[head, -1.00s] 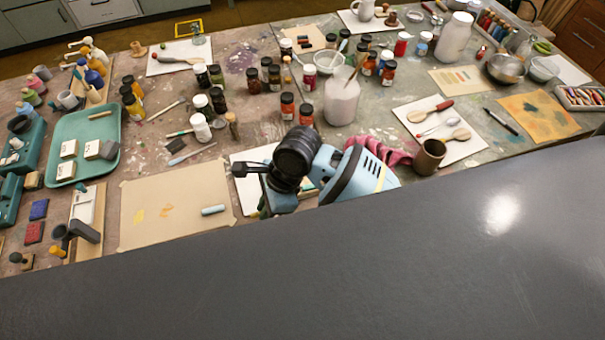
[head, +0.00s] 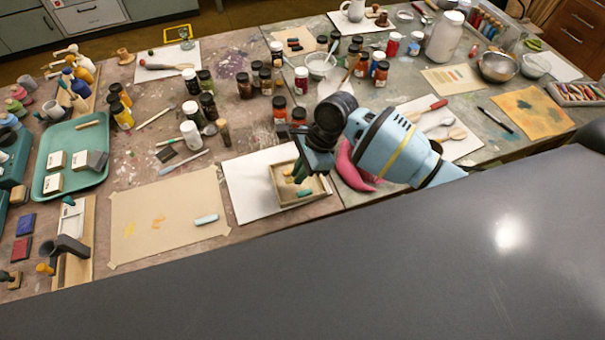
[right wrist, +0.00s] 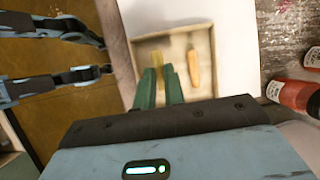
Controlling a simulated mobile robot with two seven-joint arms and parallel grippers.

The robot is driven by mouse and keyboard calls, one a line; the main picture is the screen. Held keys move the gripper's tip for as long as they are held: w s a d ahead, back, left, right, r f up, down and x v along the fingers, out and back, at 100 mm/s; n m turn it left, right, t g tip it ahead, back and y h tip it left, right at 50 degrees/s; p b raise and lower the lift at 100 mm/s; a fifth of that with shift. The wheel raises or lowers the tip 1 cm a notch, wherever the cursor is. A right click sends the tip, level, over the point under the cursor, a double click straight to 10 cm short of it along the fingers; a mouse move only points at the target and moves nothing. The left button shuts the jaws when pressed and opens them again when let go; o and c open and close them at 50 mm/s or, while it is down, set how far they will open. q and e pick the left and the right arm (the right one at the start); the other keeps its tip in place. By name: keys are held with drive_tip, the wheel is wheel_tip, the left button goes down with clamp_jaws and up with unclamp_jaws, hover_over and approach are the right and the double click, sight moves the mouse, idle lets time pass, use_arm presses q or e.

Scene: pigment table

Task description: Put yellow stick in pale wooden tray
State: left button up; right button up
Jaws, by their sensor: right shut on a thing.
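The pale wooden tray (head: 325,188) stands on a white sheet in the head view, and its inside shows in the right wrist view (right wrist: 206,37). My right gripper (right wrist: 160,84), with green fingers, is shut on the yellow stick (right wrist: 157,58). The stick sticks out past the fingertips, over the tray's inside. I cannot tell whether it touches the tray floor. An orange-tan stick (right wrist: 193,68) lies in the tray beside it.
A tan paper sheet (head: 140,205) with a light blue stick (head: 206,220) lies left of the tray. Several paint jars (head: 280,109) stand behind it. A green tray (head: 85,175) is at far left.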

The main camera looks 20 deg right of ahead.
sight(303, 184)
drive_tip(key=shift+w+d, duration=0.2)
drive_tip(key=shift+d, duration=0.05)
drive_tip(key=f, duration=0.3)
drive_tip(key=shift+w+d+f+b, duration=0.2)
drive_tip(key=shift+d+f+b, duration=0.1)
drive_tip(key=shift+f+b, duration=0.05)
use_arm(q)
drive_tip(key=shift+s+f, duration=0.45)
drive_tip(key=shift+f, duration=0.1)
use_arm(e)
drive_tip(key=shift+r, duration=0.1)
use_arm(q)
drive_tip(key=shift+a, duration=0.1)
use_arm(e)
drive_tip(key=o, duration=0.4)
